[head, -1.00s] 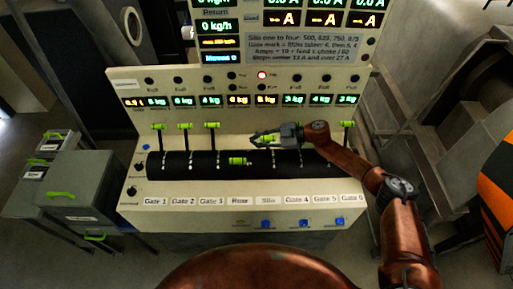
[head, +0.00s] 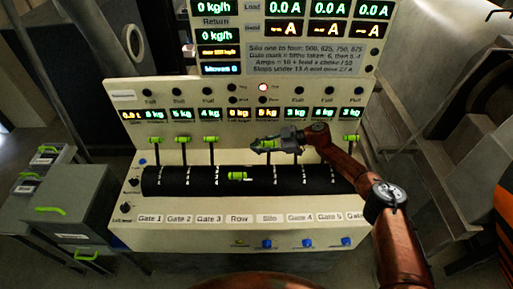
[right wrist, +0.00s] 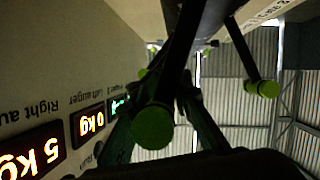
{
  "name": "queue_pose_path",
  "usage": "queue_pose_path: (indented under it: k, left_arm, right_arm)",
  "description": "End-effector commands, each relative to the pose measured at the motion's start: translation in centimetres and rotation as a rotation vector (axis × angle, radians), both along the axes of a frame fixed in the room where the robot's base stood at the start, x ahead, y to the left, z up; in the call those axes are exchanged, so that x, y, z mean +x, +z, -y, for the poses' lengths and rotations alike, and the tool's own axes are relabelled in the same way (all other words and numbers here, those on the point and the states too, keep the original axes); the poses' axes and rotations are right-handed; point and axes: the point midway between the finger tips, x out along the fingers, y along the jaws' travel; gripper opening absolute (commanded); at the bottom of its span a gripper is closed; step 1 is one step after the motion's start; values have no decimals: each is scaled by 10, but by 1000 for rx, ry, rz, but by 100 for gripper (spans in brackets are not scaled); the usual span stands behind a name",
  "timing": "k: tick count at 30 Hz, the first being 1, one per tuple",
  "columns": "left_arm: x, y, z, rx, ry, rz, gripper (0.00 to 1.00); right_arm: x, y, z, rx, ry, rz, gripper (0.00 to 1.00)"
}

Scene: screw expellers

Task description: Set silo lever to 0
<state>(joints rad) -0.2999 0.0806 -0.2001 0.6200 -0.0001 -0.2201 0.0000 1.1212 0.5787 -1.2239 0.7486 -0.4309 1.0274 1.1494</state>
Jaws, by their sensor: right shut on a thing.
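The silo lever's green handle (head: 268,144) stands above the black slotted drum, over the label "Silo" (head: 270,218). My right gripper (head: 264,145) is shut on this handle, with its fingers reaching left across it. In the right wrist view a green round knob (right wrist: 152,126) on a dark bar shows close between the gripper's fingers (right wrist: 155,110). The lever's exact mark is hidden or too small to read. My left gripper is not in view.
The row lever's green handle (head: 237,176) sits low on the black drum (head: 200,182), just left of the silo lever. Gate levers with green handles stand up at left (head: 212,139) and far right (head: 350,138). Grey drawer boxes (head: 75,210) stand left of the console.

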Motion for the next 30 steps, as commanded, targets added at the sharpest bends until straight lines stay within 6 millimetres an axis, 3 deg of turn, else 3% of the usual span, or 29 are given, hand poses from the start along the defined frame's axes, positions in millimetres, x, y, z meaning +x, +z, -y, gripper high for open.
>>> queue_pose_path:
  k: [10, 20, 25, 30]
  left_arm:
    - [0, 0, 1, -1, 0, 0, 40]
    - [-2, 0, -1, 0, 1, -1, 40]
    - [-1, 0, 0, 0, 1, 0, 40]
    - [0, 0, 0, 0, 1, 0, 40]
  right_arm:
    - [-1, -4, 1, -6, 1, -1, 34]
    - [-1, -2, 3, -3, 1, -1, 35]
    - [-2, 5, 22, -5, 0, 0, 35]
    - [-6, 19, 55, -5, -1, 0, 35]
